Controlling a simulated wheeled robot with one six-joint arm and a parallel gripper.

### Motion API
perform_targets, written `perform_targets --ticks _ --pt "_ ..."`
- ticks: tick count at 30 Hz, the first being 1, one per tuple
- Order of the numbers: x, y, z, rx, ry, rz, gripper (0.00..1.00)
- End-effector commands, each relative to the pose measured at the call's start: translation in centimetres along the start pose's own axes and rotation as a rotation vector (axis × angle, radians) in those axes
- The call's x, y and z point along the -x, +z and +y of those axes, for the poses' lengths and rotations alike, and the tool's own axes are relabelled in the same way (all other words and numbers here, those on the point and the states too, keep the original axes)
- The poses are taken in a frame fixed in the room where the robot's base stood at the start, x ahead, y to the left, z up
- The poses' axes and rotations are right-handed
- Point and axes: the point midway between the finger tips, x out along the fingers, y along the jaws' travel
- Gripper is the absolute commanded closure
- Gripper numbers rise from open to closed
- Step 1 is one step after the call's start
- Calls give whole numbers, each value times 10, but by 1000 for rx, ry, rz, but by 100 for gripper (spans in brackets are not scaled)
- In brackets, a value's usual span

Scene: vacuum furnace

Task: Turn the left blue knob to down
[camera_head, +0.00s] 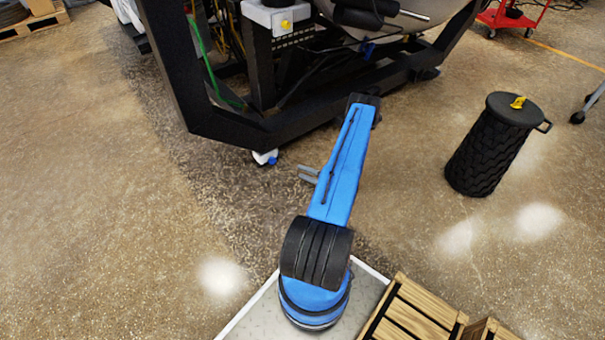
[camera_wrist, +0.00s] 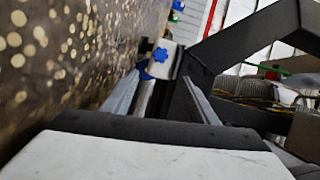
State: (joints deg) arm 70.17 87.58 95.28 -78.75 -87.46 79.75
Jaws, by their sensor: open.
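A blue knob (camera_wrist: 160,54) sits on the face of a small white fitting (camera_wrist: 167,66) in the wrist view, just ahead of my fingertips. Another blue part (camera_wrist: 145,71) shows lower left of it, partly hidden by my left finger. In the head view a white fitting (camera_head: 262,157) with a blue knob (camera_head: 272,161) sits low at the corner of the black frame. My gripper (camera_head: 308,174) is open and empty, a little right of and below that fitting in the picture. The gripper (camera_wrist: 161,82) also shows in the wrist view, its fingers apart with the fitting beyond them. Contact is not visible.
The black furnace frame (camera_head: 230,128) stands above and behind the gripper, its beam close to the right finger in the wrist view. A black canister (camera_head: 490,150) stands to the right. Wooden crates (camera_head: 405,320) are at lower right.

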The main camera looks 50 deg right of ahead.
Motion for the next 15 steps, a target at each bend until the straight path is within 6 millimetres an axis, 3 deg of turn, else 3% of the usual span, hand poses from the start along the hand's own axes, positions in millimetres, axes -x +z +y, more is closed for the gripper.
perform_targets --ticks 8,15 --pt "-8 3 -6 80 14 23 47" --pt "-28 14 -27 406 103 101 47"
